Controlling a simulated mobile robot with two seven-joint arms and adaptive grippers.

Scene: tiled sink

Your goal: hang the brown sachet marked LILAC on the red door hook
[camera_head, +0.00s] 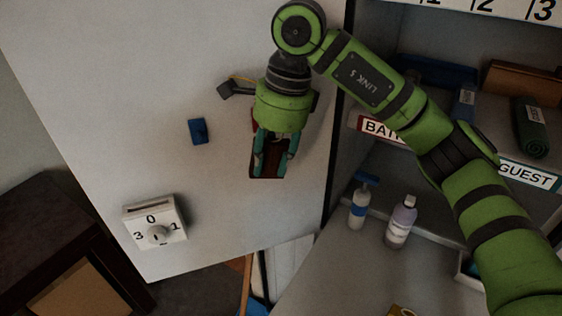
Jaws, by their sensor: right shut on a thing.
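My right gripper (272,152) points down in front of the white door (90,60). It is shut on a dark brown sachet (266,171), whose lower part shows between and below the fingers. The LILAC marking is hidden. A thin reddish edge shows left of the gripper's palm; I cannot tell whether it is the red hook or part of the sachet. No red hook is clearly visible; my gripper covers that part of the door. My left gripper is not in view.
A blue hook (198,131) sits on the door left of my gripper. A white dial box (154,222) is lower left. At the right, shelves hold bottles (401,222) and a rolled green towel (530,128). A dark cabinet (50,240) stands at the lower left.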

